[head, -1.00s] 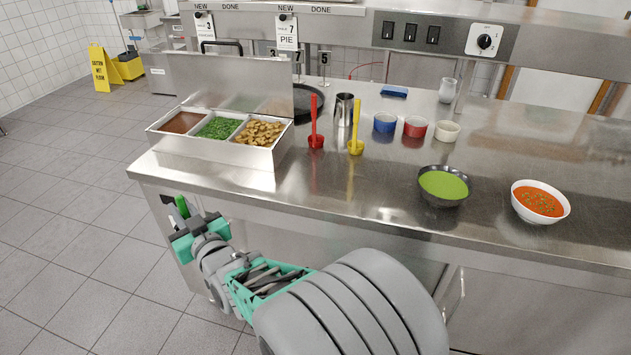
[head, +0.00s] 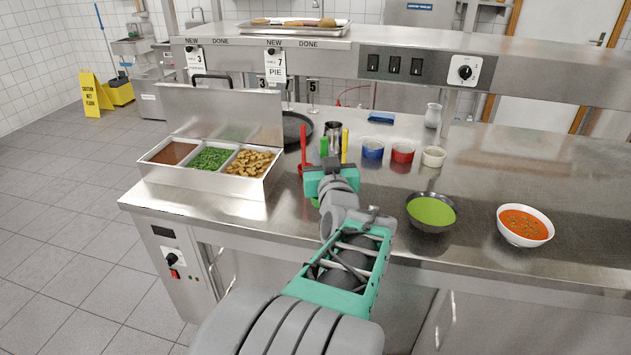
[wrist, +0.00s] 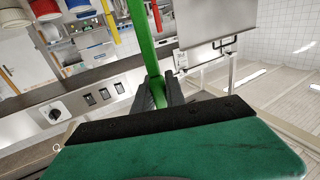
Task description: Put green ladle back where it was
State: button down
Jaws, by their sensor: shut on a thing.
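The green ladle shows in the head view as a piece of green handle (head: 323,146) above my gripper and a bit of green below it. My gripper (head: 324,164) is shut on its handle, over the counter's front part. In the wrist view the green handle (wrist: 143,45) runs between the dark fingers (wrist: 160,95). The ladle looks roughly upright. Its lower end is mostly hidden by my gripper, and I cannot tell whether it touches the counter. The red ladle (head: 303,140) stands just behind and left, and the yellow ladle (head: 345,142) behind and right.
A steel food container (head: 205,183) with three filled compartments stands left. A metal jug (head: 332,130) and a dark pan (head: 293,128) are behind. Blue (head: 372,150), red (head: 402,153) and cream (head: 433,157) cups stand right. Green (head: 432,212) and orange (head: 525,225) soup bowls sit near the front edge.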

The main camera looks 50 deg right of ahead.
jog(key=w+d+f+p, duration=0.1)
jog(key=w+d+f, duration=0.4)
jog(key=f, duration=0.5)
jog(key=shift+w+d+f, duration=0.25)
jog(key=shift+w+d, duration=0.1)
jog(key=shift+w, duration=0.3)
jog(key=shift+f, duration=0.2)
jog(key=c, duration=1.4)
grip_release()
jog(key=shift+r, duration=0.15)
